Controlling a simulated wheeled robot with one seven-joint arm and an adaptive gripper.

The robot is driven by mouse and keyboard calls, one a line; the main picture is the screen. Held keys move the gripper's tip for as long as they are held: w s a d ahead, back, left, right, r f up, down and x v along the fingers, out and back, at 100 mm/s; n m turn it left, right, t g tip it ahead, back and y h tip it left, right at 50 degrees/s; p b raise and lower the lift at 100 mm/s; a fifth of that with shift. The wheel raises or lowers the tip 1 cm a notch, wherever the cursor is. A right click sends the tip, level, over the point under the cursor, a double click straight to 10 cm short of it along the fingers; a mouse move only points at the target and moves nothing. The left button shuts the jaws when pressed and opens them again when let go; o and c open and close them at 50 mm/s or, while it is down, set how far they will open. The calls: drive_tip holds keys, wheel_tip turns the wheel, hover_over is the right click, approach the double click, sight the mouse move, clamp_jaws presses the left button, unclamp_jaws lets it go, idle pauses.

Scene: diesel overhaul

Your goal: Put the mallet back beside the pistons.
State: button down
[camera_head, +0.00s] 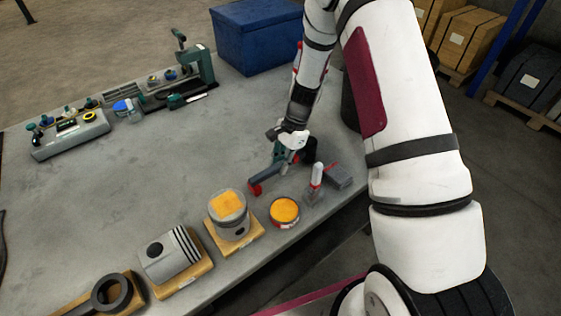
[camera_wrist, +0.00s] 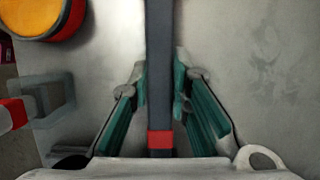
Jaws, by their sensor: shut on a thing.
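My gripper (camera_head: 283,160) is low over the grey workbench, with its fingers closed around a long dark grey bar with red on it, which looks like the mallet (camera_head: 267,178). In the wrist view the mallet's dark shaft (camera_wrist: 160,70) runs between the green finger pads (camera_wrist: 160,110), with a red band near the palm. One red end points down-left in the head view. I cannot tell whether it touches the bench. An upright piston with an orange top (camera_head: 230,213) and a piston lying on its side (camera_head: 168,260) rest on wooden blocks at the front edge, left of my gripper.
An orange-topped round tin (camera_head: 284,212), a white-and-red bottle-like item (camera_head: 315,182) and a grey block (camera_head: 339,176) stand close to my gripper. A connecting rod (camera_head: 107,294) lies front left. Tool trays (camera_head: 70,134) and a blue bin (camera_head: 255,38) are behind. The bench middle is clear.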

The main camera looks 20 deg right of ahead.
drive_tip(key=c, duration=1.4)
unclamp_jaws()
drive_tip(key=shift+f, duration=0.1)
drive_tip(key=v, duration=1.2)
drive_tip(key=s+a+r+n+t+h, duration=0.1)
drive_tip(key=s+a+r+n, duration=0.15)
drive_tip(key=s+r, duration=0.45)
drive_tip(key=s+a+r+n+t+h, duration=0.1)
drive_tip(key=s+r+n+t, duration=0.2)
drive_tip(key=r, duration=0.9)
drive_tip(key=s+r+n+t, duration=0.1)
drive_tip(key=s+r+n, duration=0.1)
drive_tip(key=s, duration=0.3)
drive_tip(key=s+r+n+t+h, duration=0.1)
drive_tip(key=s+r+n, duration=0.1)
drive_tip(key=s, duration=0.3)
drive_tip(key=s+r+n, duration=0.2)
drive_tip(key=s+n, duration=0.2)
drive_tip(key=s, duration=0.1)
drive_tip(key=shift+s+a+r+n+t+h, duration=0.1)
drive_tip(key=shift+s+r+n+t+h, duration=0.2)
drive_tip(key=shift+s+n+t, duration=0.1)
